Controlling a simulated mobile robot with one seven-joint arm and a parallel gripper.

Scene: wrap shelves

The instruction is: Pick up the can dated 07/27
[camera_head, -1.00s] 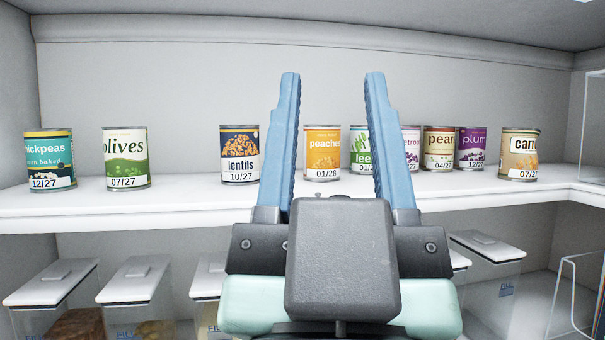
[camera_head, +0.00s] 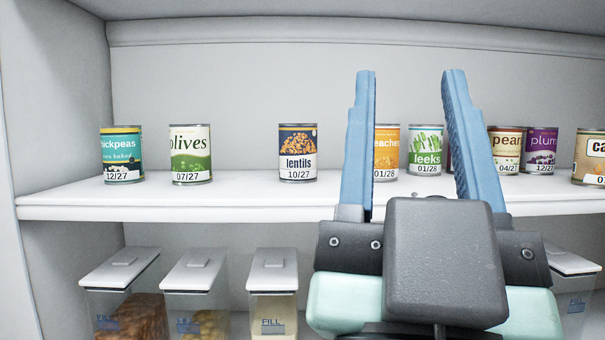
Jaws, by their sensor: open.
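The olives can (camera_head: 190,155), white and green, stands upright on the upper shelf at left and reads 07/27. The carrot-labelled can (camera_head: 590,158) at the right edge is cut off; only the start of its date, 07, shows. My gripper (camera_head: 409,78) is open and empty, fingers pointing up in the picture, well to the right of the olives can. The leeks can (camera_head: 426,150), dated 01/28, shows between its fingers. The left finger partly covers the peaches can (camera_head: 387,153), dated 01/28.
Also on the upper shelf (camera_head: 240,201) stand chickpeas (camera_head: 121,155) 12/27, lentils (camera_head: 298,153) 10/27, pears (camera_head: 507,150) 04/27 and plums (camera_head: 541,151) 12/27. Free shelf lies between olives and lentils. A side wall (camera_head: 55,90) stands at left. Lidded containers (camera_head: 272,290) sit below.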

